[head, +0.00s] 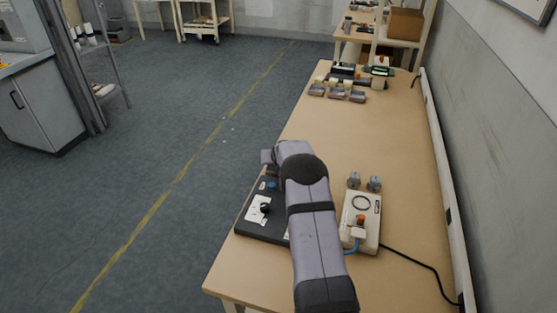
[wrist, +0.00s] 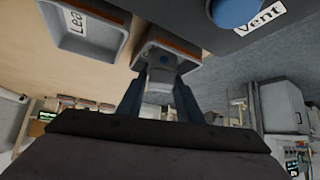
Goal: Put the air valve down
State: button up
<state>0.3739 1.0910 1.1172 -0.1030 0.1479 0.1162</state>
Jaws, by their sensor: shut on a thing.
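My gripper (wrist: 162,72) is shut on a small grey part, the air valve (wrist: 160,60), in the wrist view. The valve is between the two dark fingertips, at a grey tray (wrist: 189,55) with an orange-brown lining. I cannot tell whether it touches the tray. A second grey tray (wrist: 112,52) with a partly cut-off label reading "Lea" is beside it. In the head view my arm hides the gripper's fingers and the held valve. Two similar grey parts (head: 354,180) stand on the table to the right of my arm.
A black board (head: 248,226) with a blue knob (head: 270,185) lies left of my arm. A beige device (head: 370,226) with a cable stands on the right. Small trays (head: 337,95) are at the table's far end. The middle of the wooden table (head: 350,130) is clear.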

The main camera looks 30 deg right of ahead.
jog(key=shift+f+b, duration=0.3)
jog(key=o, duration=1.2)
jog(key=shift+o, duration=0.2)
jog(key=shift+a+r, duration=0.1)
jog(key=shift+r+p, duration=0.5)
jog(key=shift+p, duration=0.3)
jog(key=shift+r, duration=0.2)
jog(key=b+v, duration=0.2)
jog(key=v, duration=0.9)
jog(key=shift+s+b, duration=0.4)
jog(key=shift+r, duration=0.1)
